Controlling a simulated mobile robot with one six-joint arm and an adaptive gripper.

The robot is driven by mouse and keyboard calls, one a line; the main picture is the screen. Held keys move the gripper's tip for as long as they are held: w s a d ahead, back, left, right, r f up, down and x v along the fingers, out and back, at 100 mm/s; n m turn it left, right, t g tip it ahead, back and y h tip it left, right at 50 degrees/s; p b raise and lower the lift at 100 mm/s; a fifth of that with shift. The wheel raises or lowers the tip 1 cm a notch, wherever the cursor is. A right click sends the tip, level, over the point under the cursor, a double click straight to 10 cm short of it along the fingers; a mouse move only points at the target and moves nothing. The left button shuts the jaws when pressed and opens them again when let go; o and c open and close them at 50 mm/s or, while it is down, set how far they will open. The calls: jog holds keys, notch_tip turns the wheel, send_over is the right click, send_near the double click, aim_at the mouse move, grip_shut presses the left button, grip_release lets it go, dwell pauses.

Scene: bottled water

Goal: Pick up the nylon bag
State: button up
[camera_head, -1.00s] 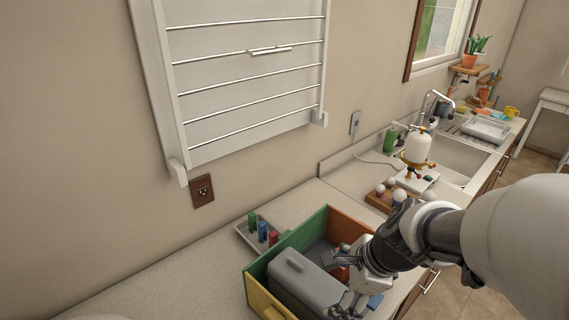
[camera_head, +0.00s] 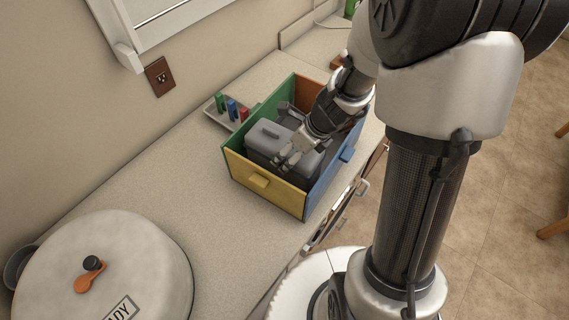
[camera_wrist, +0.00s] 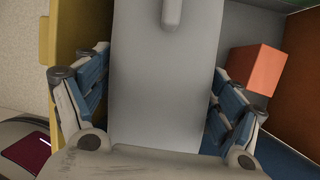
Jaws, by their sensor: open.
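I cannot make out a nylon bag in either view. A grey lidded container (camera_head: 284,147) with a raised handle lies in an open box with green, yellow, blue and orange walls (camera_head: 258,180). In the wrist view my gripper (camera_wrist: 160,72) is open, with a blue-padded finger on each side of the grey container (camera_wrist: 160,110). I cannot tell whether the fingers touch it. An orange block (camera_wrist: 257,68) is beyond the right finger.
A tray with green, blue and red pieces (camera_head: 231,109) stands beside the box, against its green wall. A large white round lidded vessel (camera_head: 110,270) fills the counter's near left. Bare counter (camera_head: 170,165) lies between them.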

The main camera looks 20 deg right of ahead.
jog(key=shift+b+x, duration=1.6)
jog(key=shift+x, duration=1.5)
jog(key=shift+w+r, duration=0.1)
jog(key=shift+c, duration=0.2)
jog(key=c, duration=1.3)
